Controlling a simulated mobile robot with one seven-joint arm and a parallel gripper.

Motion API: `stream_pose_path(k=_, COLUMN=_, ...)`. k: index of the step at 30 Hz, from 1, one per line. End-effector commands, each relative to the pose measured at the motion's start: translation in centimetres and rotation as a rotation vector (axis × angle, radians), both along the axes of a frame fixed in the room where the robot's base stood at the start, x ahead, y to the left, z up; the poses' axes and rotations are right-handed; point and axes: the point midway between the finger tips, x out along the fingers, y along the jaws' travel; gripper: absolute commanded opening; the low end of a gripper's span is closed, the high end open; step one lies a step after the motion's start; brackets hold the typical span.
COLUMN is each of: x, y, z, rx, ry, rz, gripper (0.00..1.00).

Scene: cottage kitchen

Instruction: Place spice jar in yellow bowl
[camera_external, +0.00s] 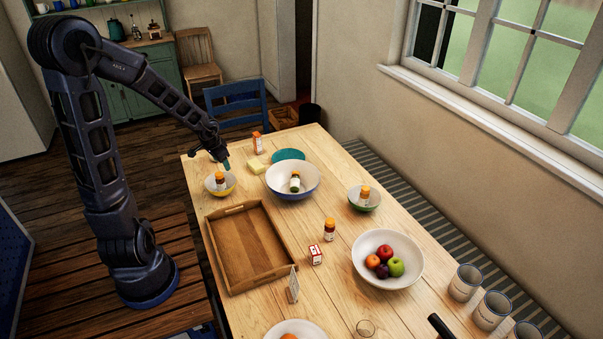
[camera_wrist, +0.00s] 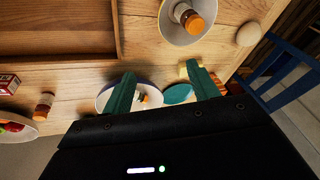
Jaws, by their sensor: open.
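The small yellow bowl (camera_external: 223,193) stands on the table left of the large bowl. In the wrist view, the bowl (camera_wrist: 173,34) and the jar's cap (camera_wrist: 194,23) are at the top. My gripper (camera_external: 224,162) is open and empty, just above and behind the yellow bowl, not touching the jar. Its green fingers are spread apart in the wrist view (camera_wrist: 163,90).
A large blue-white bowl (camera_external: 276,182), a teal plate (camera_external: 289,155), a yellow block (camera_external: 257,166) and an orange container (camera_external: 257,143) are near the gripper. A wooden tray (camera_external: 212,243) lies in front. A fruit bowl (camera_external: 362,266) and mugs (camera_external: 464,283) stand farther right.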

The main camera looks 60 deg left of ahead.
Motion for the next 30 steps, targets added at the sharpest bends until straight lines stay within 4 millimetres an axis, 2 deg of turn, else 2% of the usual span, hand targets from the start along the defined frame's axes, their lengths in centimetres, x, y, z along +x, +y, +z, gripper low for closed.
stream_pose_path(k=6, x=0.9, y=-4.7, z=3.7, rx=0.044, ry=0.021, rz=-0.044, gripper=0.59)
stream_pose_path(k=14, x=0.8, y=-10.5, z=7.9, rx=0.072, ry=0.019, rz=-0.092, gripper=0.59)
stream_pose_path(k=22, x=-0.4, y=-16.5, z=11.9, rx=0.074, ry=-0.012, rz=-0.145, gripper=0.59)
stream_pose_path(k=30, x=-3.0, y=-22.2, z=15.4, rx=0.040, ry=-0.058, rz=-0.208, gripper=0.59)
